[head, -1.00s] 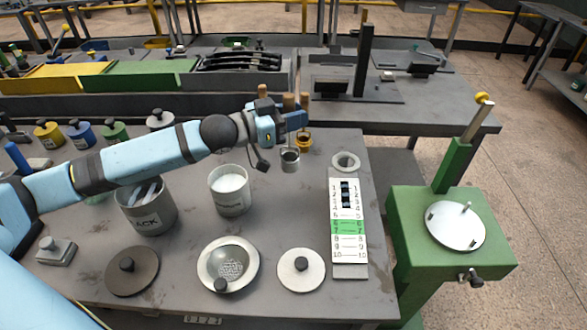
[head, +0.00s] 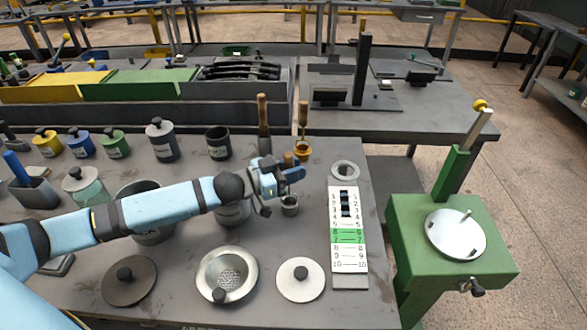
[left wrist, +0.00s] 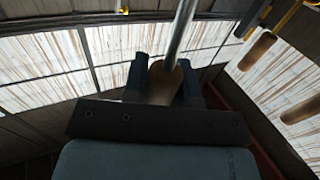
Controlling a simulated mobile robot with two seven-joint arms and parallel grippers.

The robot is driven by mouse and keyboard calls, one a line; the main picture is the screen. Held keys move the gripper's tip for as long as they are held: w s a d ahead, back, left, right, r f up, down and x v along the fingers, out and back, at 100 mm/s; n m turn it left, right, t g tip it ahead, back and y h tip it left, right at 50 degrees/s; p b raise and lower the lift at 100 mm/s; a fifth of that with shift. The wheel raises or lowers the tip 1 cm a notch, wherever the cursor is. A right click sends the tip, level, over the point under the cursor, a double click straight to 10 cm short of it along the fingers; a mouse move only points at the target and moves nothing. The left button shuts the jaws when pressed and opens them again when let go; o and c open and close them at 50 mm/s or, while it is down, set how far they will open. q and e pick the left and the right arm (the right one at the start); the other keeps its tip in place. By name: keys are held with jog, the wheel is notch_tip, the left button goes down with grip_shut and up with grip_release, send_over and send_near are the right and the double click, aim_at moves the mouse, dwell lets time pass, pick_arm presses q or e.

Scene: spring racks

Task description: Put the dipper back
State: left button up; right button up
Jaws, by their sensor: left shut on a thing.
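My left gripper (head: 287,173) is shut on the wooden handle of the dipper, whose grey metal cup (head: 289,206) hangs below the fingers, roughly upright. In the left wrist view the dipper's handle (left wrist: 165,82) sits between both fingers, with its thin metal rod running up from it. I cannot tell how high the cup is above the table. Behind the gripper stand a tool with a wooden handle (head: 263,118) and an amber cup (head: 303,151) with its own wooden handle. My right gripper is not in view.
A grey ring (head: 345,170) and a numbered board (head: 348,235) lie to the right. A perforated dish (head: 227,273) and round lids lie in front. My arm partly covers the pots. A black mug (head: 218,143) and several lidded canisters stand behind. A green stand (head: 418,228) is at right.

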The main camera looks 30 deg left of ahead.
pick_arm(q)
jog(key=shift+f, duration=0.1)
jog(key=o, duration=0.9)
jog(key=shift+c, duration=0.2)
jog(key=shift+r, duration=0.2)
jog(key=v, duration=1.2)
jog(key=shift+a, duration=0.1)
